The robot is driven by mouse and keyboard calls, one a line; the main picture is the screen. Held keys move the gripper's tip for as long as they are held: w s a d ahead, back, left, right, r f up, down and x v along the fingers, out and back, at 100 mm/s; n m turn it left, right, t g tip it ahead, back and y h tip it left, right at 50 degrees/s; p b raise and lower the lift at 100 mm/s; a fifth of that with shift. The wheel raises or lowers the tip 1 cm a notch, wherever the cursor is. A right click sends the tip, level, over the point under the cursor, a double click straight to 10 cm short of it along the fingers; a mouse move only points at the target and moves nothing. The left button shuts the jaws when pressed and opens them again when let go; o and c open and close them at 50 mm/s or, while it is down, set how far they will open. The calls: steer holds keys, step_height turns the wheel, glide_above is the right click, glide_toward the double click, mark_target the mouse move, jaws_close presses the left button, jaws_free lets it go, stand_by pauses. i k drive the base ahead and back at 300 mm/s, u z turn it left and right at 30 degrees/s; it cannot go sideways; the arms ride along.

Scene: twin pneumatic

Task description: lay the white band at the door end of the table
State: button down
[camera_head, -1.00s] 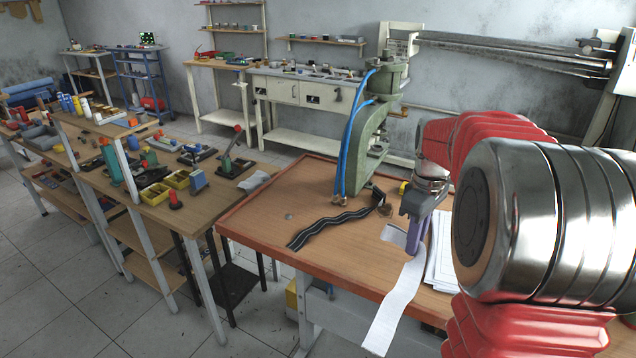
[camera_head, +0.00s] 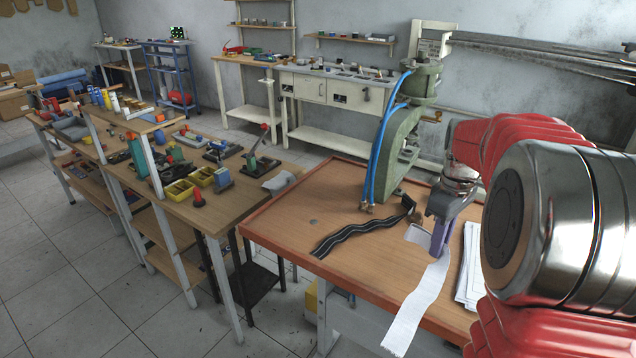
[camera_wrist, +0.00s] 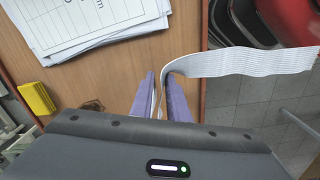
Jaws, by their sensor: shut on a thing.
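The white band (camera_head: 421,300) is a long ribbed strip. My gripper (camera_head: 441,232), with purple fingers, is shut on it above the near right part of the wooden table (camera_head: 300,227). The band hangs from the fingers and its free end reaches out past the table's front edge. In the wrist view the band (camera_wrist: 245,63) is pinched between the two fingers of my gripper (camera_wrist: 161,95) and runs off to the right over the floor. Which end of the table is the door end I cannot tell, since no door shows.
A dark wavy strip (camera_head: 352,235) lies left of the band on the table. A green press (camera_head: 408,150) with blue hoses stands behind. Paper sheets (camera_head: 470,262) lie to the right. The table's left part is mostly clear. A bench with yellow bins (camera_head: 180,190) stands left.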

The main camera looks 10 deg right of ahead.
mark_target(328, 182)
steer(key=i, duration=1.35)
steer(key=z, duration=0.05)
